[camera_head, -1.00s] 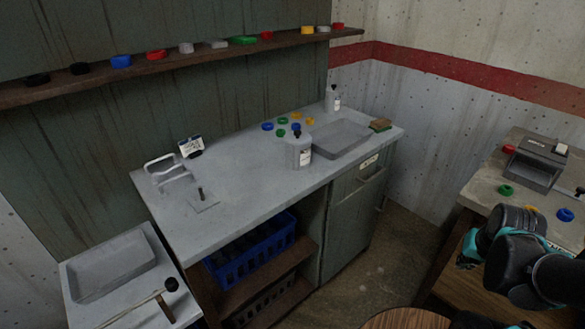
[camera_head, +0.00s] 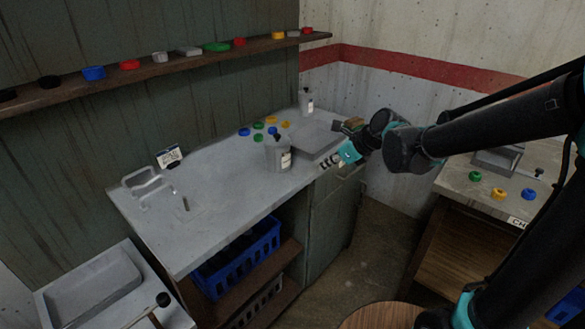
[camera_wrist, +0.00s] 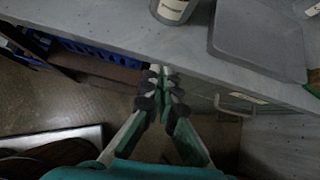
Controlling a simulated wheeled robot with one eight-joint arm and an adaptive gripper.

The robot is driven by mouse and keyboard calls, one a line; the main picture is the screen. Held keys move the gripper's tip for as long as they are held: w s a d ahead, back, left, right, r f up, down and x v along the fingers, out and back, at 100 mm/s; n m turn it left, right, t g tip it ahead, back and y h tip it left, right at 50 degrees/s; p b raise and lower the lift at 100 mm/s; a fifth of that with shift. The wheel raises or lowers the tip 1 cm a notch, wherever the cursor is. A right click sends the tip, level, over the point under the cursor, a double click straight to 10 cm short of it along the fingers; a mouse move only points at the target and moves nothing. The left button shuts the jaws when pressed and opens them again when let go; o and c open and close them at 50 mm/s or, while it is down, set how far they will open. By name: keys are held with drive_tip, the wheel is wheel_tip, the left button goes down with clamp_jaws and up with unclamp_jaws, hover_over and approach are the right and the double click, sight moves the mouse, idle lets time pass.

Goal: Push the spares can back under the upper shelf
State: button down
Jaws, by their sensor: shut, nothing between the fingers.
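A grey can-like container (camera_head: 278,157) with a dark top and a white label stands upright on the grey counter (camera_head: 215,190); its label is too small to read. Its lower part also shows at the top of the wrist view (camera_wrist: 173,9). A similar, paler container (camera_head: 306,103) stands at the counter's back corner. I cannot tell which is the spares can. A wooden wall shelf (camera_head: 140,75) runs above the counter. My gripper (camera_head: 326,163) is shut and empty near the counter's front edge, to the right of the nearer container and apart from it.
A grey tray (camera_head: 315,140) lies right of the nearer container. Several coloured caps (camera_head: 258,126) lie behind it. A blue crate (camera_head: 235,255) sits on a shelf below the counter. The counter's middle is clear.

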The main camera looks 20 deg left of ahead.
drive_tip(key=a+m, duration=0.1)
drive_tip(key=a, duration=0.1)
approach(286, 171)
wheel_tip(286, 171, down, 4)
drive_tip(key=shift+w+a, duration=0.2)
drive_tip(key=shift+a, duration=0.35)
drive_tip(key=shift+w+a, duration=0.25)
drive_tip(key=shift+a, duration=0.35)
drive_tip(key=shift+w+a, duration=0.3)
drive_tip(key=shift+a, duration=0.4)
